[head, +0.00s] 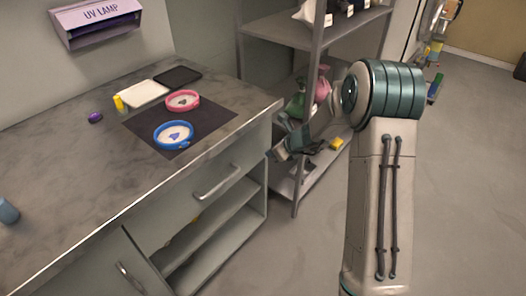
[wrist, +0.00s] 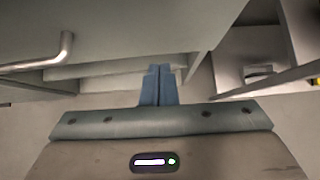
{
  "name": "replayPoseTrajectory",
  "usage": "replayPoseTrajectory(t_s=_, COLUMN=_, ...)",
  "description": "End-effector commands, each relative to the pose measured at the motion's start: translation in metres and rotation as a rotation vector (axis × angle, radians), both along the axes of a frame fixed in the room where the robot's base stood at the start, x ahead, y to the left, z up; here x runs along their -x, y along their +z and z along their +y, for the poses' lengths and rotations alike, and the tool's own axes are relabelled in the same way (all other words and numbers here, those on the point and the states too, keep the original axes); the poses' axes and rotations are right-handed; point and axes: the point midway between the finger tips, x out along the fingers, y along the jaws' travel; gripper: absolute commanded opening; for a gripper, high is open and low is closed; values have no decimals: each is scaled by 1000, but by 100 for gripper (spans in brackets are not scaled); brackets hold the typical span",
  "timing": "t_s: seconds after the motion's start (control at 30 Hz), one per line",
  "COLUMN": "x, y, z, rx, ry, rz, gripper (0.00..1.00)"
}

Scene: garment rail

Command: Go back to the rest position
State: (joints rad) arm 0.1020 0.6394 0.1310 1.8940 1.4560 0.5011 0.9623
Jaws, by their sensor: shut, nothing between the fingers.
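My gripper (wrist: 158,72) shows in the wrist view with its two blue-grey fingers together, shut and empty. The fingers point toward the front of the grey cabinet, just right of a metal drawer handle (wrist: 50,55). In the head view my arm rises at the right and bends back toward the counter's end. The gripper there (head: 280,152) is small and partly hidden, beside the counter corner and in front of the shelf rack.
The counter (head: 75,185) bears a dark mat (head: 205,125) with a pink ring (head: 183,100) and a blue ring (head: 173,135). A metal shelf rack (head: 308,110) stands close behind my arm. Open floor (head: 470,200) lies to the right.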

Motion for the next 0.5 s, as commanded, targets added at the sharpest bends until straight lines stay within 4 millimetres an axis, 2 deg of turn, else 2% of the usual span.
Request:
replayPoseTrajectory(t_s=0.03, x=5, y=16, z=-6, rx=0, ry=1, rz=-6, gripper=0)
replayPoseTrajectory(t_s=0.2, x=22, y=43, z=-30, rx=1, ry=-5, rz=-6, gripper=0)
replayPoseTrajectory(t_s=0.3, x=29, y=53, z=-41, rx=1, ry=-8, rz=-4, gripper=0)
replayPoseTrajectory(t_s=0.5, x=38, y=64, z=-48, rx=1, ry=-4, rz=-3, gripper=0)
